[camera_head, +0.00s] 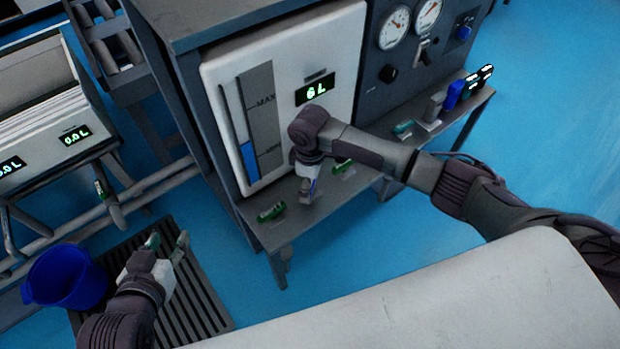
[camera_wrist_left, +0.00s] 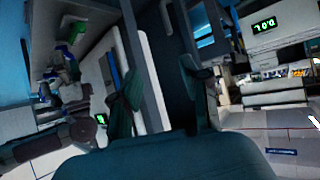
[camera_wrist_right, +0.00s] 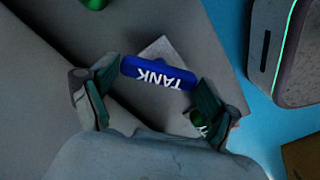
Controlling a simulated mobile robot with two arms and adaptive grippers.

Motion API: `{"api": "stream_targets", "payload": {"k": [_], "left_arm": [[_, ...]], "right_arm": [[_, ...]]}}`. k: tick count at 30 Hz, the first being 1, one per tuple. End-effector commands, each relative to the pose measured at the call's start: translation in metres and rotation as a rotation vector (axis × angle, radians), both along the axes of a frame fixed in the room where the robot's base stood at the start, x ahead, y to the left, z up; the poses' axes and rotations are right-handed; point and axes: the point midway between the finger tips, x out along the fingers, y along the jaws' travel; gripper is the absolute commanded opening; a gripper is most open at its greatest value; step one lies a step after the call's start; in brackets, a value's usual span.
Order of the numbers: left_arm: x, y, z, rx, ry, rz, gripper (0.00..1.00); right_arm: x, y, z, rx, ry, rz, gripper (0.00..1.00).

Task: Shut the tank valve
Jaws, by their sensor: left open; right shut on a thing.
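The tank valve's blue handle (camera_wrist_right: 158,73), lettered TANK, lies between the fingers of my right gripper (camera_wrist_right: 155,92) in the right wrist view. In the head view a bit of blue (camera_head: 311,188) shows under my right gripper (camera_head: 306,180), at the shelf before the white tank (camera_head: 345,45). The tank's display (camera_head: 315,90) reads 6 L, and a blue column (camera_head: 249,160) stands low in its gauge. My left gripper (camera_head: 167,243) is open and empty over the floor grating.
Green-handled valves (camera_head: 271,212) sit along the shelf (camera_head: 290,228) beside my right gripper. Blue and black labelled parts (camera_head: 468,87) stand at its right end. A blue bucket (camera_head: 66,277) is on the grating (camera_head: 205,300) left of my left gripper. Blue floor is free at right.

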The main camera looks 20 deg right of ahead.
Motion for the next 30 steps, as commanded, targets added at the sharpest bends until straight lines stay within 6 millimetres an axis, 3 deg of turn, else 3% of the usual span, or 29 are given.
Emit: {"api": "stream_targets", "payload": {"k": [6,11,20,30], "left_arm": [[-0.069,0.026,-0.041,0.095,0.429,0.032,0.46],[-0.121,0.042,-0.053,0.147,0.684,0.052,0.46],[-0.12,0.041,-0.038,0.147,0.688,0.052,0.46],[-0.106,0.037,-0.139,0.154,0.744,0.041,0.46]], "right_arm": [[-0.001,0.0,0.004,0.0,0.004,-0.077,0.53],[-0.001,0.001,0.004,0.002,0.003,-0.131,0.53],[0.0,0.001,0.003,0.002,0.002,-0.232,0.53],[-0.001,0.001,0.004,0.002,0.004,-0.384,0.53]]}}
